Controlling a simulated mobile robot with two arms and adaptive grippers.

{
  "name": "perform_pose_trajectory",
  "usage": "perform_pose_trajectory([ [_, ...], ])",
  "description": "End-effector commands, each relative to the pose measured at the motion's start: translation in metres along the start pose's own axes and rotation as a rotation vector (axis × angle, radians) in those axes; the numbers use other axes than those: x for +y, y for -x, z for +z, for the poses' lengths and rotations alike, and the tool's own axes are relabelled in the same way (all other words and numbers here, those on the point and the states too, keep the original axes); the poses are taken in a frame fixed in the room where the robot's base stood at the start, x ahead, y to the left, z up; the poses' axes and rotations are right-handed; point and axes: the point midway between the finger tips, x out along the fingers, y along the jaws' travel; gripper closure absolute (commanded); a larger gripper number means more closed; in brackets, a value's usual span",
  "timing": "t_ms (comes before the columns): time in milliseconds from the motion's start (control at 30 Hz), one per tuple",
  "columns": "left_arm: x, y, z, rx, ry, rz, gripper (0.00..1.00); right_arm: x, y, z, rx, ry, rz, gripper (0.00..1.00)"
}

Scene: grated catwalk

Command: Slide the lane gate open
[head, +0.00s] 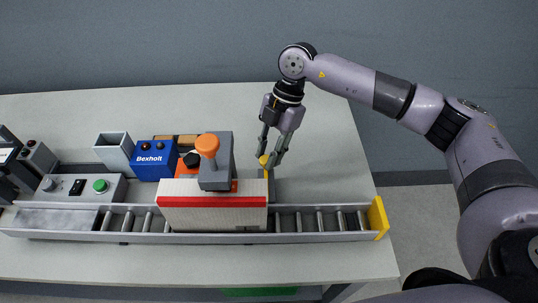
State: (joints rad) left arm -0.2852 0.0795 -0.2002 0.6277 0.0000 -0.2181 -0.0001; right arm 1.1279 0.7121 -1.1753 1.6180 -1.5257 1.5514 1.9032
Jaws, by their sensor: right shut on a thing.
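My right gripper (272,158) reaches down from the right behind the roller lane (312,238). Its fingers are shut on a small yellow knob (263,160). The knob sits at the top of a grey upright piece (270,187), which looks like the lane gate, at the back side of the lane. A white box with a red band (212,216) stands in the lane just left of it and hides part of the gate's lower end. I cannot tell how far the gate reaches across the lane. My left gripper is out of view.
A grey block with an orange knob (208,146) rises at the white box. A blue Bexholt box (154,160), a grey open bin (115,153) and a button panel (85,187) stand left. A yellow end plate (378,217) closes the lane's right end. The table's back right is clear.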

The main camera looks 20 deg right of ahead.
Motion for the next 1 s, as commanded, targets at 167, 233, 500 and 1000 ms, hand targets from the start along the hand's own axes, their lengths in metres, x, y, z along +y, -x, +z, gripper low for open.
perform_pose_trajectory([
  [167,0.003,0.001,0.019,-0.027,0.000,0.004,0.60,0.003,0.005,0.000,-0.001,-0.001,0.011,0.73],
  [233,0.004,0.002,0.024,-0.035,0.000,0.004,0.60,0.003,0.005,0.000,-0.001,-0.001,0.012,0.68],
  [500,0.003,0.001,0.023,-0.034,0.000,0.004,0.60,0.001,0.003,-0.001,0.000,0.000,0.006,0.54],
  [1000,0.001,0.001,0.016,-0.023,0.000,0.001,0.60,0.002,0.036,0.000,-0.001,-0.001,0.008,0.54],
])
